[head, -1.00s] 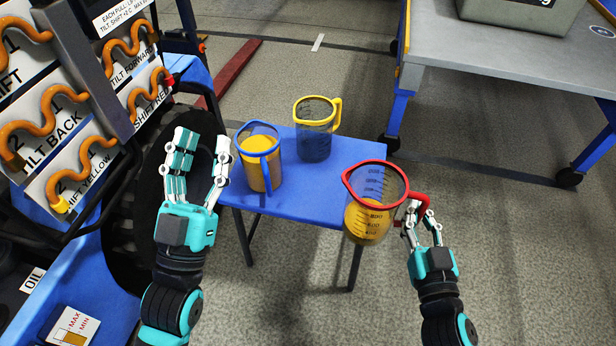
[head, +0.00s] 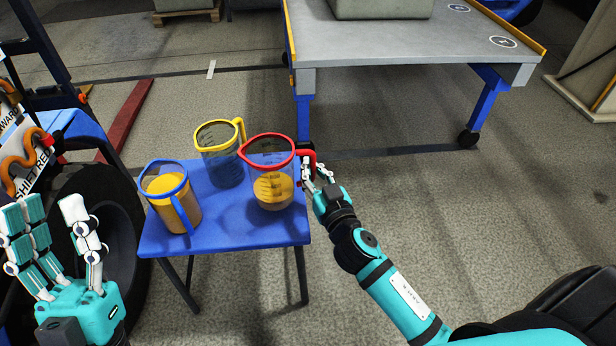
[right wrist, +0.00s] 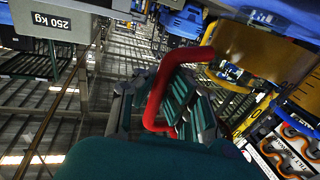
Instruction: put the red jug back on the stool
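The red-rimmed jug (head: 271,172), part filled with yellow-orange liquid, is upright over the right part of the blue stool (head: 235,232). I cannot tell whether its base touches the stool top. My right gripper (head: 314,172) is shut on its red handle, on the jug's right side. In the right wrist view the red handle (right wrist: 157,96) passes between the fingers. My left gripper (head: 52,212) is open and empty at the lower left, away from the stool.
A blue-rimmed jug (head: 172,198) with orange liquid stands on the stool's left, and a yellow-rimmed jug (head: 220,158) with dark liquid at its back. A black tyre (head: 115,225) is left of the stool. A grey table (head: 400,45) stands behind; open floor lies right.

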